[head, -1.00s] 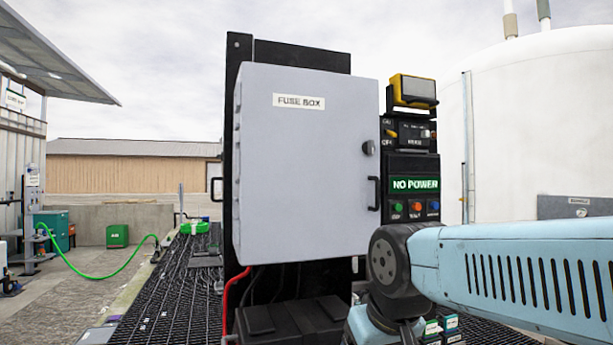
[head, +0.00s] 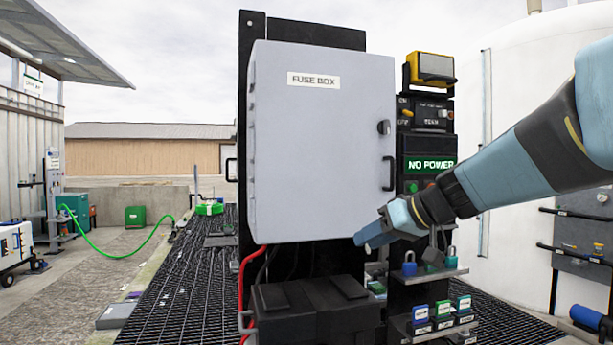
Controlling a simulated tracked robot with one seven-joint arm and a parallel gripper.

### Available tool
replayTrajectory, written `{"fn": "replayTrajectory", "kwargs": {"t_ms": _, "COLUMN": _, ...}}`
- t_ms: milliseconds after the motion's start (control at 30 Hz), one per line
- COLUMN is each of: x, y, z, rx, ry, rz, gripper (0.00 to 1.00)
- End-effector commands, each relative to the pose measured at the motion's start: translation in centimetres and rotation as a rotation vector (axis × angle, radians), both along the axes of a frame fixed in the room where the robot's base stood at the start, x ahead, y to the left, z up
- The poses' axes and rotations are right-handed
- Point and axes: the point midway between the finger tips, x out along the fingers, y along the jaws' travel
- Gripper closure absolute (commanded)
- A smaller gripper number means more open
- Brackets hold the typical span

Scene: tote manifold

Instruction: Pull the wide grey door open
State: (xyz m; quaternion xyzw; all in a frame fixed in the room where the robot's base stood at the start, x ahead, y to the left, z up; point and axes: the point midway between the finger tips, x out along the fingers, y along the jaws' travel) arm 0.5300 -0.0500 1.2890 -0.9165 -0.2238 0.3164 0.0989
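The wide grey door (head: 320,150) of the fuse box, labelled "FUSE BOX", is closed in the head view. It has hinges along its left edge. A round dark knob (head: 384,127) and a black bar handle (head: 389,173) sit near its right edge. My arm reaches in from the right, and my gripper (head: 366,238) is below the handle, near the door's lower right corner. The gripper is seen from the side, so I cannot tell whether its fingers are open. It appears empty and apart from the handle.
A control panel (head: 429,164) reading "NO POWER" with a yellow lamp (head: 431,69) stands right of the door. A black battery-like box (head: 313,308) sits under the fuse box. Open grating (head: 185,290) lies to the left.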

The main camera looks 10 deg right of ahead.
Motion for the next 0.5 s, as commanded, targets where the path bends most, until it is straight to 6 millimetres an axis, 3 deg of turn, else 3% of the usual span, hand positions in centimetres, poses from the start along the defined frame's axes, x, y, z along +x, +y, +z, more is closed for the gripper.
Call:
{"fn": "replayTrajectory", "kwargs": {"t_ms": 200, "x": 4.7, "y": -8.4, "z": 5.6, "rx": 0.006, "ry": -0.320, "rz": -0.077, "gripper": 0.65}}
{"fn": "replayTrajectory", "kwargs": {"t_ms": 400, "x": 6.5, "y": -16.0, "z": 9.7, "rx": -0.070, "ry": -0.562, "rz": -0.184, "gripper": 0.65}}
{"fn": "replayTrajectory", "kwargs": {"t_ms": 500, "x": 6.7, "y": -18.3, "z": 10.7, "rx": -0.104, "ry": -0.628, "rz": -0.221, "gripper": 0.65}}
